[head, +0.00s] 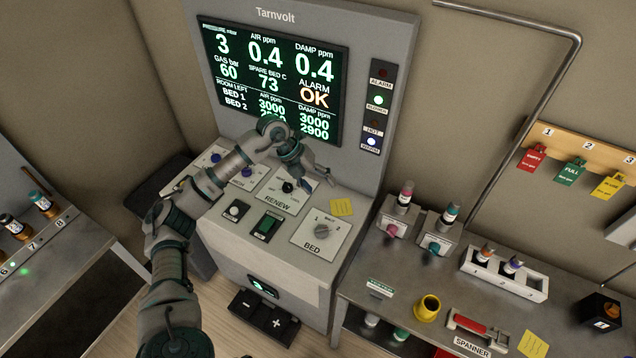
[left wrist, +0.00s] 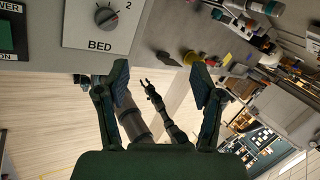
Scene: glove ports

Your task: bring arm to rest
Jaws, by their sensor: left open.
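My left gripper (head: 316,174) is over the sloped top of the Tarnvolt console (head: 330,258), beside the RENEW panel and below the screen. It is open. In the left wrist view its two fingers (left wrist: 163,78) stand wide apart with nothing between them. The BED knob (head: 322,231) is in front of the gripper, apart from it; it also shows in the left wrist view (left wrist: 106,16). My other arm shows small beyond the fingers in the left wrist view, its gripper (left wrist: 150,88) too small to judge.
The screen (head: 275,83) reads ALARM OK close behind the gripper. A bench with bottles, a yellow funnel-like cup (head: 427,308) and a red-handled spanner (head: 480,328) stands at right. A numbered rack (head: 40,245) stands at left. A pipe (head: 530,125) bends along the wall.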

